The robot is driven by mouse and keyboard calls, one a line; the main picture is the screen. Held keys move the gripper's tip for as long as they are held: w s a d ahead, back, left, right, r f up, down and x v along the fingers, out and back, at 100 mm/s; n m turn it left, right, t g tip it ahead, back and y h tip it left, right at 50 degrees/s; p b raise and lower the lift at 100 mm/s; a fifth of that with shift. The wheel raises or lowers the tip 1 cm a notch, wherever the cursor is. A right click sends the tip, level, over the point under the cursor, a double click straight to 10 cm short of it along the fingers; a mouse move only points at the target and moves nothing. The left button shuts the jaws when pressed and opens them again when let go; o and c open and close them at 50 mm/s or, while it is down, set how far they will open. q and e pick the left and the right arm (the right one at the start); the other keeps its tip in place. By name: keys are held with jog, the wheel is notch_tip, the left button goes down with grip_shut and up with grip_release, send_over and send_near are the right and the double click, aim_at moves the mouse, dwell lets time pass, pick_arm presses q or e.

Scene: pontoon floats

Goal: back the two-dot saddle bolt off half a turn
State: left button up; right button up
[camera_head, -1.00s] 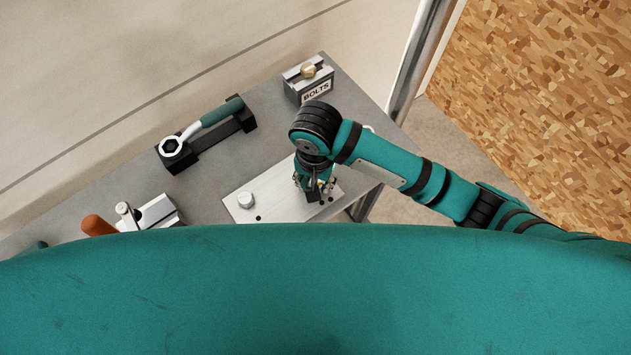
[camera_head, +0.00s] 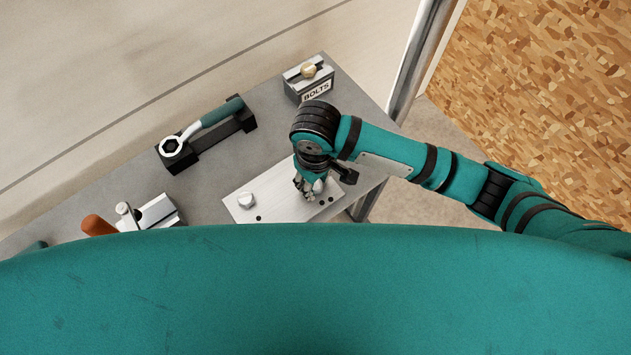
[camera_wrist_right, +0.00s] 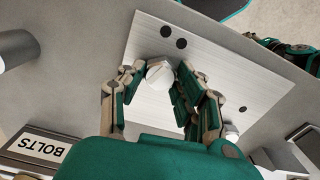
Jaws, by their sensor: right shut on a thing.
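The bright metal saddle plate (camera_head: 285,205) lies on the grey bench. The two-dot bolt (camera_wrist_right: 160,73) has a pale head and sits beside two black dots (camera_wrist_right: 174,37) in the right wrist view. My right gripper (camera_head: 311,190) points down over this end of the plate. In the right wrist view its fingers (camera_wrist_right: 158,80) are closed around the bolt head, one on each side. In the head view the gripper mostly hides this bolt. The other bolt (camera_head: 245,200), by a single dot (camera_head: 258,218), stands free to the left. My left gripper is out of view.
A green-handled ring wrench (camera_head: 205,118) rests in a black holder at the back. A BOLTS block (camera_head: 309,86) stands at the back right. An orange-handled clamp-like tool (camera_head: 98,225) is at the left. Bare bench lies between them.

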jog(key=n, duration=0.3)
jog(key=shift+n, duration=0.4)
jog(key=n, duration=0.8)
jog(key=shift+r, duration=0.1)
jog(key=n, duration=0.5)
jog(key=shift+w, duration=0.1)
jog(key=o, duration=0.6)
jog(key=shift+n, duration=1)
jog(key=o, duration=0.3)
jog(key=shift+o, duration=0.2)
